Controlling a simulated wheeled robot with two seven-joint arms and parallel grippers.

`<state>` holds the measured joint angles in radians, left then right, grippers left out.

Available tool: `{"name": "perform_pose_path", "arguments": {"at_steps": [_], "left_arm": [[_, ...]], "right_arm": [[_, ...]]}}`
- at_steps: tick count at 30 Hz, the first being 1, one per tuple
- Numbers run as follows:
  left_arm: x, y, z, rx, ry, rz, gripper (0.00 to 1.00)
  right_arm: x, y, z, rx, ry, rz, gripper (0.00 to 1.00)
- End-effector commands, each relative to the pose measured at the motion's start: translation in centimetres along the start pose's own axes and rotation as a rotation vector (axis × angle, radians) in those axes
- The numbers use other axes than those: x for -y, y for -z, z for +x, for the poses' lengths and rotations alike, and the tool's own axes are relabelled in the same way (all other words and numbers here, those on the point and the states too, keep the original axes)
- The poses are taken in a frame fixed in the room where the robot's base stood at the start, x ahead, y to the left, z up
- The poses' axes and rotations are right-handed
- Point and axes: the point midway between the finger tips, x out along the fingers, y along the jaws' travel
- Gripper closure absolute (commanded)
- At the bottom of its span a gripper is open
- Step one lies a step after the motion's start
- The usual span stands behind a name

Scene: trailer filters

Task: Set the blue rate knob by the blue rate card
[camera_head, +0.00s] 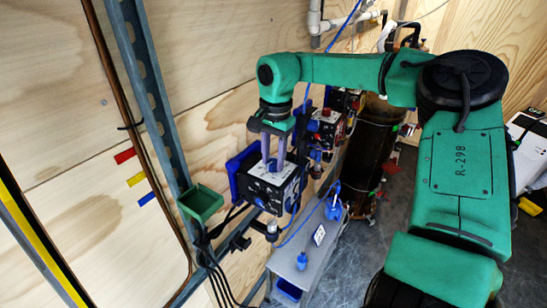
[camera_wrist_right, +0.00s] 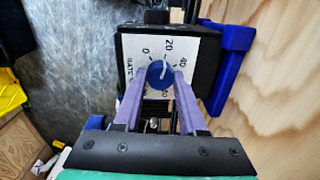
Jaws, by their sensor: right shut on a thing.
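The blue rate knob (camera_wrist_right: 160,74) sits on a white dial plate (camera_wrist_right: 184,50) marked from 0 upward, on top of a dark box (camera_head: 262,188). Its white pointer line points up, close to the 20 mark in the wrist view. My right gripper (camera_wrist_right: 161,82) is shut on the knob, one lavender finger on each side. My left gripper is not in view.
Red (camera_head: 125,155) and yellow (camera_head: 136,180) tags are above the blue one. A green tray (camera_head: 200,203) stands left of the box. A grey bench (camera_head: 325,258) holds a blue bottle (camera_head: 302,261) and a small white card (camera_head: 318,235). A second box (camera_head: 326,126) is behind.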

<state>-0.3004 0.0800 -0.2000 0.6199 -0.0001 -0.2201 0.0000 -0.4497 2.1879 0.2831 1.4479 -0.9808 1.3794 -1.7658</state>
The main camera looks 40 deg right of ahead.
Motion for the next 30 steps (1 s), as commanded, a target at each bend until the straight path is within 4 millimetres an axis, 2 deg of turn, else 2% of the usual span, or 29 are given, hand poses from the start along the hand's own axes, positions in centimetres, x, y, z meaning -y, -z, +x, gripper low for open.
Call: {"name": "perform_pose_path", "arguments": {"at_steps": [9,10,12,23,26,30], "left_arm": [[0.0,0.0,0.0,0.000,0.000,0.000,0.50],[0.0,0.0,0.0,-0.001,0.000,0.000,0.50],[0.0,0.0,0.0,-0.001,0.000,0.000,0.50],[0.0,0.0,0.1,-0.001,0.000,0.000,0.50],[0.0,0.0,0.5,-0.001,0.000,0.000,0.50],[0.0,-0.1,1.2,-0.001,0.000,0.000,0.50]], "right_arm": [[0.0,-0.1,0.0,0.002,0.000,-0.001,1.00],[0.0,-0.1,0.0,0.002,0.000,-0.001,0.55],[0.0,0.0,0.0,0.001,-0.001,-0.001,0.29],[0.0,0.0,-0.2,0.000,0.000,0.000,0.29],[0.1,0.0,-1.1,-0.002,0.002,0.000,0.29],[0.1,0.1,-3.9,-0.004,0.004,0.001,0.29]]}}
